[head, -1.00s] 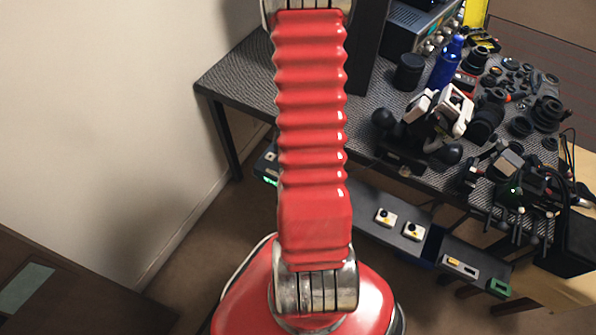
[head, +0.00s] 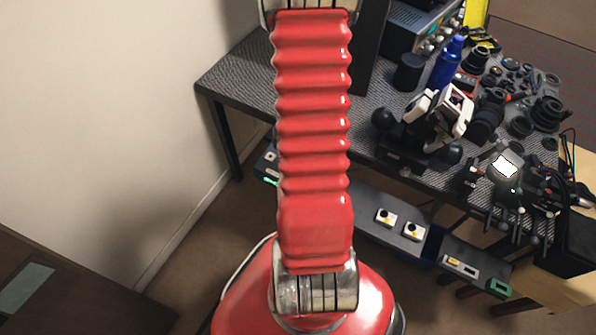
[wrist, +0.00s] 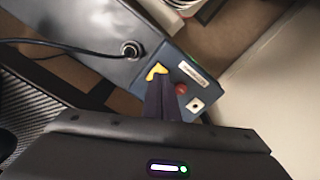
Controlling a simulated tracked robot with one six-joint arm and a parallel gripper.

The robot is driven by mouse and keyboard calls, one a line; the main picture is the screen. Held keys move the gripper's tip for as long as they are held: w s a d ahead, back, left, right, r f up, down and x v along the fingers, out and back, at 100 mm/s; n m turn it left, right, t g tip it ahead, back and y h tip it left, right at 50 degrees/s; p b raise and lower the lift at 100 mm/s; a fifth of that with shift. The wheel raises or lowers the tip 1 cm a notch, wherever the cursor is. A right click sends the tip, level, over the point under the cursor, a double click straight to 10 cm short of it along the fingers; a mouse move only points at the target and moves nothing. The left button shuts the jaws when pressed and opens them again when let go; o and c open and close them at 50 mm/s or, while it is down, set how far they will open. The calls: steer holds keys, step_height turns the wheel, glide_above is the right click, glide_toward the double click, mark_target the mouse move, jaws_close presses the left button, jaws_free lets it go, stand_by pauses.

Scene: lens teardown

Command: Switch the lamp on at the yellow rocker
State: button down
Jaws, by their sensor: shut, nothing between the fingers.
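The yellow rocker (wrist: 155,70) shows in the wrist view as a small angled yellow piece on a blue-grey box (wrist: 176,60). My gripper (wrist: 163,84) is shut and empty, with its dark fingertips right at the rocker and hiding part of it. I cannot tell whether they touch. A red button (wrist: 181,89) sits just right of the fingers. In the head view a small square panel (head: 505,166), apparently the lamp's face, glows bright white on the right of the table. My gripper is not visible in the head view; my red arm fills its middle.
The box also carries a white label (wrist: 191,73) and a white square socket (wrist: 195,104). A black cable plugs into a round connector (wrist: 130,50) nearby. The table (head: 235,80) is crowded on its right with lens parts, a blue bottle (head: 449,62) and a white-and-black device (head: 452,112).

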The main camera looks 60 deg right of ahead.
steer(key=shift+r, duration=2.05)
steer(key=shift+a, duration=0.1)
steer(key=w+a+r+n+t, duration=0.1)
steer(key=a+r+n, duration=0.4)
steer(key=a+r, duration=1)
steer(key=w+a+r+n+t, duration=0.1)
steer(key=a+r+n+t, duration=0.3)
steer(key=a+r, duration=1.1)
steer(key=shift+w+a+n+t, duration=0.35)
steer(key=shift+a+n, duration=0.25)
steer(key=shift+n, duration=0.4)
